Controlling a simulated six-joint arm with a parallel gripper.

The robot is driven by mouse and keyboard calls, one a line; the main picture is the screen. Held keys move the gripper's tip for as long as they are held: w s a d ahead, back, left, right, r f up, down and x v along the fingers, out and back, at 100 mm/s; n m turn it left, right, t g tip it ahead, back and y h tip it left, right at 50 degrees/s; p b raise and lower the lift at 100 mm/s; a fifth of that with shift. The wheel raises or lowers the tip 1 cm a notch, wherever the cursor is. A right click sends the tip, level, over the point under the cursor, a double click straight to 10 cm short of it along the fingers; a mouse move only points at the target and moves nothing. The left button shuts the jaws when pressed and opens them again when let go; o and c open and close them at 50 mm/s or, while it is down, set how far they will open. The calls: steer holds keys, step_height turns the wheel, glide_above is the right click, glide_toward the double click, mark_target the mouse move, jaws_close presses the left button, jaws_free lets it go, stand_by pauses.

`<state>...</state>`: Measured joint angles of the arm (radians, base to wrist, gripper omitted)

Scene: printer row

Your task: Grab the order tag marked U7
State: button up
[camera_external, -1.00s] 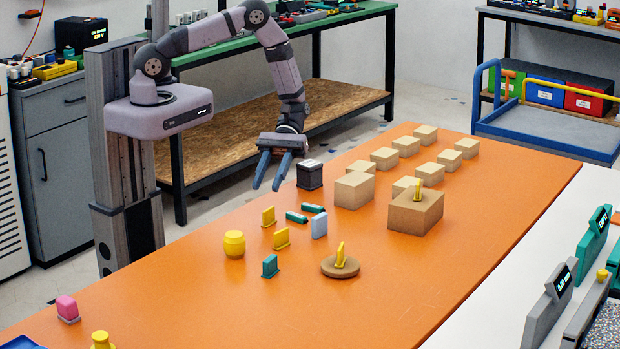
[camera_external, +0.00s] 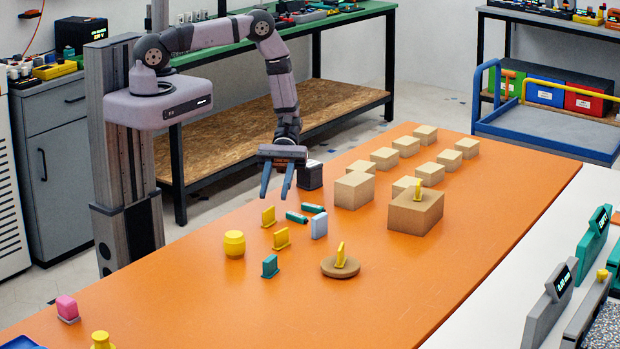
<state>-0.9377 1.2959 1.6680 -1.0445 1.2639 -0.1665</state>
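Several small upright tags stand on the orange table: yellow ones (camera_external: 268,216) and (camera_external: 281,238), a teal one (camera_external: 270,266) and a pale blue one (camera_external: 319,225). One yellow tag (camera_external: 341,255) stands on a round cork disc (camera_external: 328,268), and another yellow tag (camera_external: 419,190) stands on a brown box (camera_external: 415,214). No marking is legible, so I cannot tell which is U7. My gripper (camera_external: 277,195) is open and empty, pointing down above the table's left edge, behind the nearer yellow and teal pieces. Two teal pieces (camera_external: 297,217) and (camera_external: 313,208) lie flat.
A dark block (camera_external: 310,178) stands close to the right of my gripper. Several tan boxes (camera_external: 353,191) fill the far table. A yellow barrel (camera_external: 234,243) and a pink block (camera_external: 67,308) stand nearer. The front right of the orange table (camera_external: 400,300) is clear.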

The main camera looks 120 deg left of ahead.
mark_target(269, 209)
steer(key=p+x, duration=0.2)
steer(key=x, duration=0.1)
steer(key=shift+d+p, duration=0.35)
steer(key=shift+w+d+f, duration=0.25)
steer(key=shift+d+f, duration=0.1)
steer(key=shift+c, duration=0.6)
jaws_close()
